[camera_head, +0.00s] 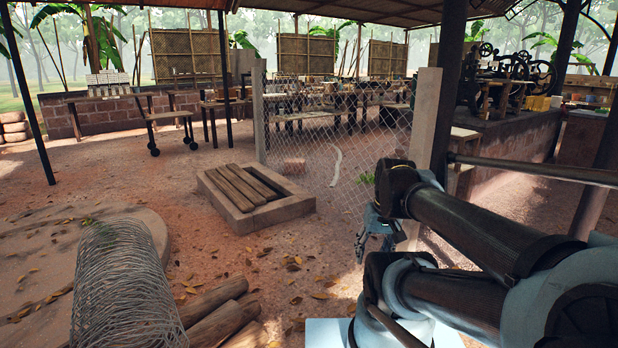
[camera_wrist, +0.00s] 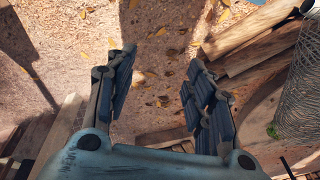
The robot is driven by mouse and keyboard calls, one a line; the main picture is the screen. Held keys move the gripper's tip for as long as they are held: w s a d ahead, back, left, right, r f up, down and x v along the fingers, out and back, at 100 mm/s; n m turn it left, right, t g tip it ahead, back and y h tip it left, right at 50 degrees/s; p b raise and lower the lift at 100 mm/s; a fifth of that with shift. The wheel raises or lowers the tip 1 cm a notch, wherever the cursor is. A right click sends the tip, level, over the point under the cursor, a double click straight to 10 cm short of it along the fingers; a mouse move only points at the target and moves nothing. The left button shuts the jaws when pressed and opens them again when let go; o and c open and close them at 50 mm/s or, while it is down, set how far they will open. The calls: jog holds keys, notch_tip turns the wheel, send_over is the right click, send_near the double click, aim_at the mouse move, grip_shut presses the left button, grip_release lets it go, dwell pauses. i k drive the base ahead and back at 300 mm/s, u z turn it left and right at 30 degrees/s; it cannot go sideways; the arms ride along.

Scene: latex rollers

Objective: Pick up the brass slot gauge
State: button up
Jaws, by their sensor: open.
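I cannot make out the brass slot gauge in either view. The far tables hold many small items that are too small to tell apart. My gripper (camera_head: 374,240) is beside the lower part of the wire fence in the head view, partly hidden by my own arm. In the wrist view my gripper (camera_wrist: 161,60) has its two dark fingers spread apart with nothing between them. Bare reddish ground with scattered leaves lies beneath it.
A wire mesh fence (camera_head: 318,165) stands ahead, with a concrete-framed pit (camera_head: 278,213) left of it. A wire roll (camera_head: 125,290) and logs (camera_head: 222,320) lie at the near left. Cluttered tables (camera_head: 335,100) and machines (camera_head: 500,72) stand farther back. Open dirt lies at left.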

aim_at(485, 116)
jog(key=z, duration=2.6)
jog(key=i, duration=4.3)
